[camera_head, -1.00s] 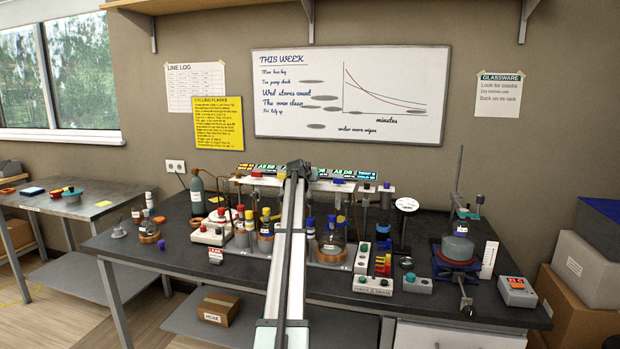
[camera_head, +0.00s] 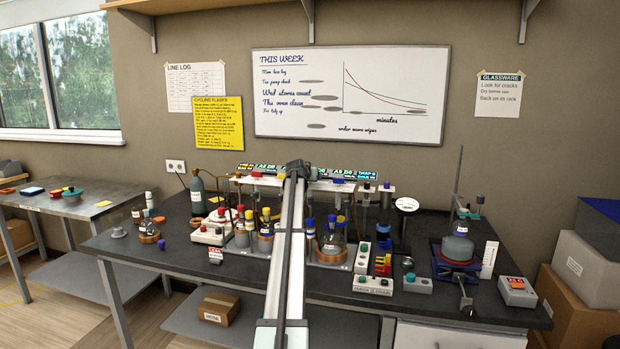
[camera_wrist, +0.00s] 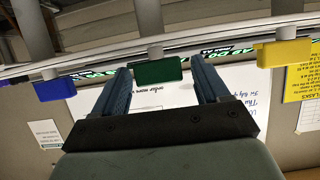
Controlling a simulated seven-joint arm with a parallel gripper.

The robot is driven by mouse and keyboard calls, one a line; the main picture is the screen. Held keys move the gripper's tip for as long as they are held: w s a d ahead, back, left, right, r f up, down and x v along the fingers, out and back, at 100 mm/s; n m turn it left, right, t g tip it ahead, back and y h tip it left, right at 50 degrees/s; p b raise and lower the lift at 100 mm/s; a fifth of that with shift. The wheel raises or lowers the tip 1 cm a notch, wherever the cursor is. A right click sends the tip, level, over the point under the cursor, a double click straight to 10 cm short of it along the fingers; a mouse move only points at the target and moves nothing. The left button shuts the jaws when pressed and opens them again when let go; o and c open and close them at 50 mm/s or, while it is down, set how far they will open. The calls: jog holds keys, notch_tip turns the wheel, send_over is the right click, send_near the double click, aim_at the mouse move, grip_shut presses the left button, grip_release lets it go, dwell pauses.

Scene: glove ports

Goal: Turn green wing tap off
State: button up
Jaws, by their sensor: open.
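In the wrist view a green wing tap (camera_wrist: 158,71) hangs below a pale pipe, its flat wing lying across the picture. My gripper (camera_wrist: 163,80) is open, with one finger on each side of the green wing. I cannot tell whether either finger touches it. In the head view my arm hides the green tap, and the gripper itself is hidden behind the arm's end.
A blue wing tap (camera_wrist: 54,89) hangs to the left and a yellow one (camera_wrist: 284,53) to the right in the wrist view. In the head view, flasks, bottles and a control box (camera_head: 373,285) crowd the bench (camera_head: 420,308) around my arm.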

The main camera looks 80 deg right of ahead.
jog(key=v, duration=1.3)
jog(key=shift+a, duration=0.35)
